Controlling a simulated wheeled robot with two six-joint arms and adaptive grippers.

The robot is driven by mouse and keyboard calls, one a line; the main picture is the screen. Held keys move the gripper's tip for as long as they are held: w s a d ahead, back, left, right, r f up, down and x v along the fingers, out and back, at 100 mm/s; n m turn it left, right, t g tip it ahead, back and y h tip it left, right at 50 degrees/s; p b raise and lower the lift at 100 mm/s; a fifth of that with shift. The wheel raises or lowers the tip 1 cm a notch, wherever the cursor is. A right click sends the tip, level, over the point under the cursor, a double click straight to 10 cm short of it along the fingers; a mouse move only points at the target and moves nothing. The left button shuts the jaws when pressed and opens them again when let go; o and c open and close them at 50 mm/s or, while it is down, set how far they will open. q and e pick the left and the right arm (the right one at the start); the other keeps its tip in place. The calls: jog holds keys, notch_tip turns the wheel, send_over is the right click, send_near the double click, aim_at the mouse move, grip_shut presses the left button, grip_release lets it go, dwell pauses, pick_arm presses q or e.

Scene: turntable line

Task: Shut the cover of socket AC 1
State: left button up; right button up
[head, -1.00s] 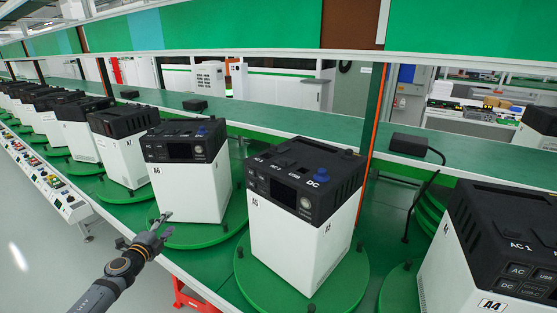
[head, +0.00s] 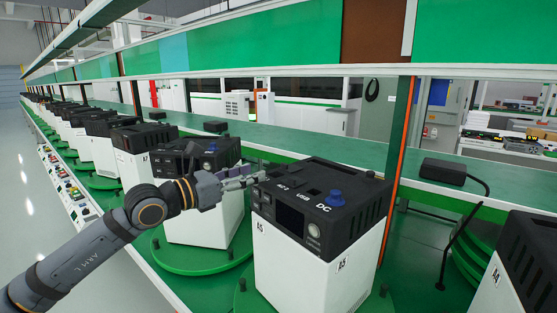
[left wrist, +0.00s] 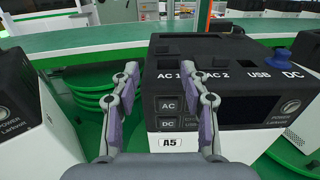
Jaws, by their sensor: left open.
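The white unit A5 with a black top (head: 315,200) stands on a green round turntable; it also shows in the left wrist view (left wrist: 235,110). Its top carries the labels AC 1 (left wrist: 168,76), AC 2, USB and DC. In the head view my gripper hides the AC 1 corner. In the left wrist view a dark square lies behind the AC 1 label; I cannot tell how its cover stands. My left gripper (head: 246,177) is open and empty at the near left top corner of A5; its fingers (left wrist: 163,70) appear either side of the AC 1 label. My right gripper is not in view.
A blue knob (head: 336,197) stands up at DC on A5. Unit A6 (head: 200,155) is behind my left arm, with several more units beyond. Unit A4 (head: 520,260) is at the right. A black adapter (head: 443,171) lies on the green shelf behind.

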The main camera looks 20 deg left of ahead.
aim_at(283, 164)
pick_arm(q)
jog(key=p+x, duration=0.4)
jog(key=x, duration=0.4)
jog(key=shift+d+r+p, duration=0.1)
jog(key=shift+d+p, duration=0.1)
jog(key=shift+p, duration=0.1)
jog(key=shift+w+d, duration=0.3)
jog(key=shift+w, duration=0.15)
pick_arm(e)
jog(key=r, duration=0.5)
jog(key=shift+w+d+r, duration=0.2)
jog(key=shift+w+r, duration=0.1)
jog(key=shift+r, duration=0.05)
pick_arm(q)
grip_shut()
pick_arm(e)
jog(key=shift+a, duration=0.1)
